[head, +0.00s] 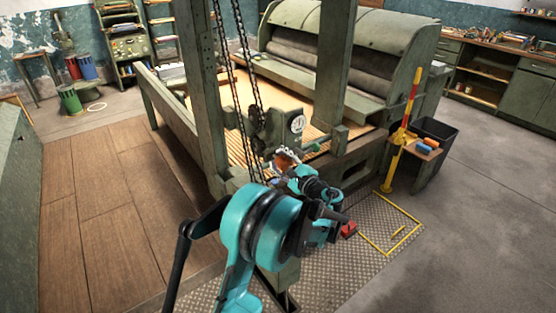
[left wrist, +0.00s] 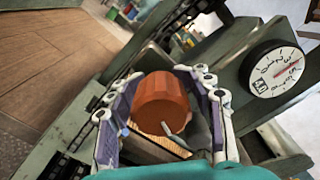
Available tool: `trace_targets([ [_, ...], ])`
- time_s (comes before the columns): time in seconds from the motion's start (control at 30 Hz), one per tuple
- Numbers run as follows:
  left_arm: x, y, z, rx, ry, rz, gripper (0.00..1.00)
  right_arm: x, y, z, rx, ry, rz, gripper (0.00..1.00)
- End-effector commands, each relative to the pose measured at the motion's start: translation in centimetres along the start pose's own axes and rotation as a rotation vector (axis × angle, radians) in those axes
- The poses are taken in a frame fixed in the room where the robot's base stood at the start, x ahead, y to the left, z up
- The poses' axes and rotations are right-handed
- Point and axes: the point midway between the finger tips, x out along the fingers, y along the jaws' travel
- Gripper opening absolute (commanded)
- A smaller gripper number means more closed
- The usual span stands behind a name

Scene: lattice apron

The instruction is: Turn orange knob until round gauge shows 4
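The orange knob (left wrist: 163,102) is in the middle of the left wrist view, with a small grey lever-like part at its near end. My left gripper (left wrist: 158,72) has its jointed fingers on both sides of the knob, bent inward around it and apparently closed on it. In the head view the left gripper (head: 286,155) largely covers the knob. The round gauge (left wrist: 278,72) has a white face, dark numerals and a reddish needle toward the upper right in the left wrist view; its reading is too small to tell. The gauge (head: 298,124) also shows in the head view. My right gripper is not seen.
Green machine posts (head: 332,70) and hanging chains (head: 240,60) stand close around the knob. A yellow-and-red post (head: 404,125) and a small table with a black bin (head: 436,135) are at the right. Wooden floor (head: 110,215) is clear at the left.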

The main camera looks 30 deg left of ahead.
Motion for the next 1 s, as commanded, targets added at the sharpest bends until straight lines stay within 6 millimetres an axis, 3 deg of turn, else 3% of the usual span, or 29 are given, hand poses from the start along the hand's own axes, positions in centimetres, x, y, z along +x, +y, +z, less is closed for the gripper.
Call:
trace_targets([
  [0.37, -0.8, -0.1, 0.0, 0.0, 0.0, -0.001, 0.49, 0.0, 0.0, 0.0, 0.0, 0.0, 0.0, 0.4],
  [0.8, -9.7, -0.1, -0.1, 0.0, 0.002, -0.002, 0.49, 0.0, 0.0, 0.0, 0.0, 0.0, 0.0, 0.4],
  [1.0, -11.8, 0.0, -0.1, 0.0, 0.001, -0.001, 0.49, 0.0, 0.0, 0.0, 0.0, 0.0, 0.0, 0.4],
])
